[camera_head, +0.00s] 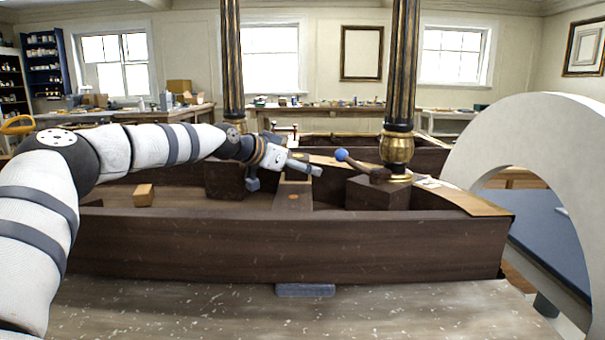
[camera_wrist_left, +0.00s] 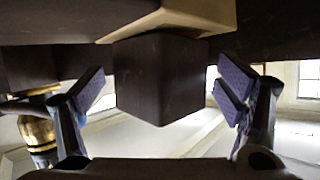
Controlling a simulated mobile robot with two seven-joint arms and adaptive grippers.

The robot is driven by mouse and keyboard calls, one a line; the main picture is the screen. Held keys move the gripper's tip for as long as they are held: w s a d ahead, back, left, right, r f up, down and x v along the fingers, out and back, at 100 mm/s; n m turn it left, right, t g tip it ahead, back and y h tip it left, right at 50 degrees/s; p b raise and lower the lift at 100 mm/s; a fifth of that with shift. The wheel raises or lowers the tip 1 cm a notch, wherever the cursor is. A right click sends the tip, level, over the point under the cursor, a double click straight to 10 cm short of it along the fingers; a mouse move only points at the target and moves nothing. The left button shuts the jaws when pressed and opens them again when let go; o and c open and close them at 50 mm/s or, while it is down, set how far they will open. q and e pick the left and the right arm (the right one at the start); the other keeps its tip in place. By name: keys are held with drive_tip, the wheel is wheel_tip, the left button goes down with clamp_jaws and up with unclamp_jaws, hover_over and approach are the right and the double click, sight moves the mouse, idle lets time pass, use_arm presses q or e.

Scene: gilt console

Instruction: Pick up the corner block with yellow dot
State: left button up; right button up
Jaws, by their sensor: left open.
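A dark block with a small yellowish mark on its top (camera_head: 294,188) stands inside the dark wooden frame (camera_head: 280,243), just below and right of my left gripper. My left gripper (camera_head: 284,176) is open, with its fingers spread above the frame. In the left wrist view, a dark block (camera_wrist_left: 160,80) sits between the two open fingers (camera_wrist_left: 165,92) with room on both sides, apart from them. A pale tan strip lies against its upper edge there. The dot does not show in that view. My right gripper is not in view.
Another dark block (camera_head: 225,180) is left of the gripper, and a small tan block (camera_head: 143,195) lies farther left. A large pale arch (camera_head: 535,110) stands right.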

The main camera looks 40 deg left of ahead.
use_arm(q)
drive_tip(key=shift+s+r, duration=0.1)
drive_tip(key=shift+r, duration=0.35)
drive_tip(key=shift+c, duration=1.3)
drive_tip(key=c, duration=1)
